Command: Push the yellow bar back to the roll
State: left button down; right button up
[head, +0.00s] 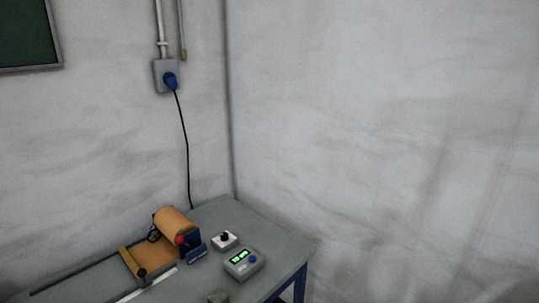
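The yellow bar (131,264) lies across the copper-coloured sheet (154,252) on the table, at the sheet's front left end, apart from the roll. A dark round knob sits at the bar's near end. The copper roll (173,221) is at the back end of the sheet, with a red knob (180,240) and a dark blue bracket at its near end. Neither of my grippers shows in the head view.
The grey table (215,212) stands in the room's corner. A small white box with a black knob (224,240) and a grey box with green displays (243,264) stand right of the roll. A small block (218,297) lies at the front. A black cable runs up to a wall socket (166,76).

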aim_at(143, 281)
jog(key=u, duration=1.3)
jog(key=i+j+u, duration=0.4)
jog(key=u, duration=0.15)
